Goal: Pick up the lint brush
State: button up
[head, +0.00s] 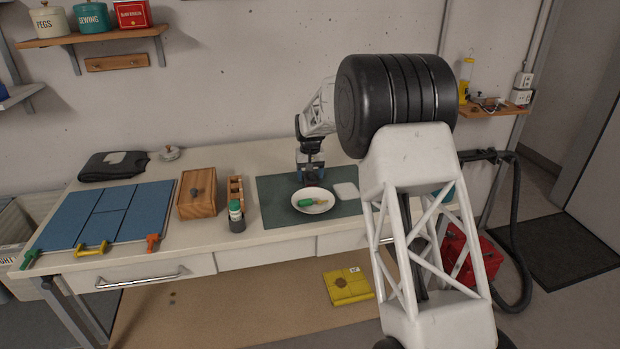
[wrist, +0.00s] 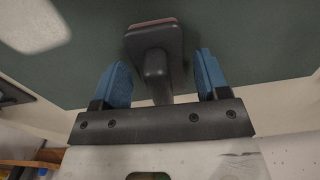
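The lint brush (wrist: 154,45) shows in the wrist view, with a dark rectangular head, a pinkish pad edge and a dark handle (wrist: 157,78). It is over the dark green mat. My gripper (wrist: 164,72) has two blue fingers standing apart, one on each side of the handle, with a gap on both sides. In the head view my gripper (head: 311,172) is low over the back of the green mat (head: 275,213), behind the plate. I cannot make out the brush there; the gripper seems to hide it.
A white plate (head: 300,207) with a green-and-yellow item stands just in front of my gripper. A pale flat block (head: 346,191) lies to its right.

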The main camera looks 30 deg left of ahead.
jog(key=c, duration=0.7)
jog(key=shift+r, duration=0.2)
jog(key=shift+r, duration=1.65)
jog(key=s+d, duration=0.3)
jog(key=s, duration=0.1)
jog(key=s+d+r, duration=0.1)
jog(key=s+d, duration=0.6)
jog(key=s, duration=0.1)
jog(key=shift+d+r, duration=0.15)
jog(key=shift+d, duration=0.1)
jog(key=o, duration=0.3)
jog(key=shift+c, duration=1.2)
jog(key=w+r+m, duration=0.3)
jog(key=w+m, duration=0.6)
jog(key=w, duration=0.7)
jog(key=shift+w+a, duration=0.15)
jog(key=shift+a, duration=0.1)
